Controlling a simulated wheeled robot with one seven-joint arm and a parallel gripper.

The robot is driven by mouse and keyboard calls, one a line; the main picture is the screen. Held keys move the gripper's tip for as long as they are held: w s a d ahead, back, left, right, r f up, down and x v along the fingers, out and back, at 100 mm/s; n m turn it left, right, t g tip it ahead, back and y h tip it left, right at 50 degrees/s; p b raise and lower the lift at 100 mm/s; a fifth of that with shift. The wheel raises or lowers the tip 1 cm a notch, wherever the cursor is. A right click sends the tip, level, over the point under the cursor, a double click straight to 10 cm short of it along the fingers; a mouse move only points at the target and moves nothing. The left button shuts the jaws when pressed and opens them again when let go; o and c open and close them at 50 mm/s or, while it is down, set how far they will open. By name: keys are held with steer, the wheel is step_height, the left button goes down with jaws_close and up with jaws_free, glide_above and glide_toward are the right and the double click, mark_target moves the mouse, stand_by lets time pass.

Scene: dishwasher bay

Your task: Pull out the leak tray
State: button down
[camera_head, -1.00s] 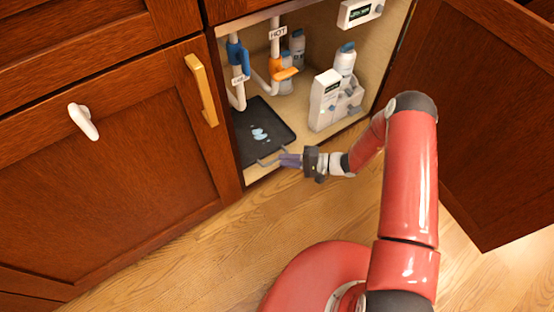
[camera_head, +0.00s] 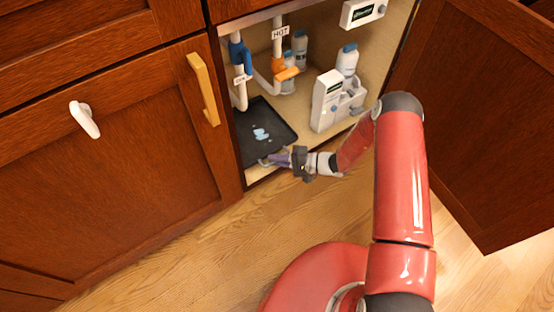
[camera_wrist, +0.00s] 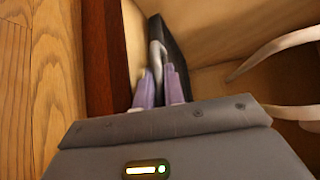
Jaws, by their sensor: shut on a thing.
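The leak tray (camera_head: 257,146) is a flat black tray on the cabinet floor with a pale wet patch in its middle. Its grey handle (camera_head: 266,161) is at the front edge, close to the cabinet opening. My gripper (camera_head: 279,158) reaches in from the right at the front edge and is shut on the handle. In the wrist view the purple fingers (camera_wrist: 160,88) stand on both sides of the grey handle (camera_wrist: 157,56), and the dark tray (camera_wrist: 173,50) shows behind them. The fingertips partly hide the handle.
A white dispenser (camera_head: 327,100) and bottles stand to the right of the tray. Pipes with blue (camera_head: 239,57) and orange (camera_head: 286,74) valves hang behind it. An open door (camera_head: 478,120) is at the right. The wooden floor (camera_head: 190,260) in front is clear.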

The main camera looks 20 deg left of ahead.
steer(key=s+d+p, duration=0.1)
steer(key=s+d, duration=1.3)
steer(key=d, duration=0.2)
steer(key=shift+d, duration=0.35)
steer(key=c, duration=1.8)
jaws_free()
steer(key=shift+o, duration=0.2)
steer(key=shift+d, duration=0.1)
steer(key=d+r, duration=0.1)
steer(key=d, duration=0.6)
steer(key=shift+w+d+p, duration=0.25)
steer(key=shift+w+p, duration=0.05)
steer(key=shift+p, duration=0.05)
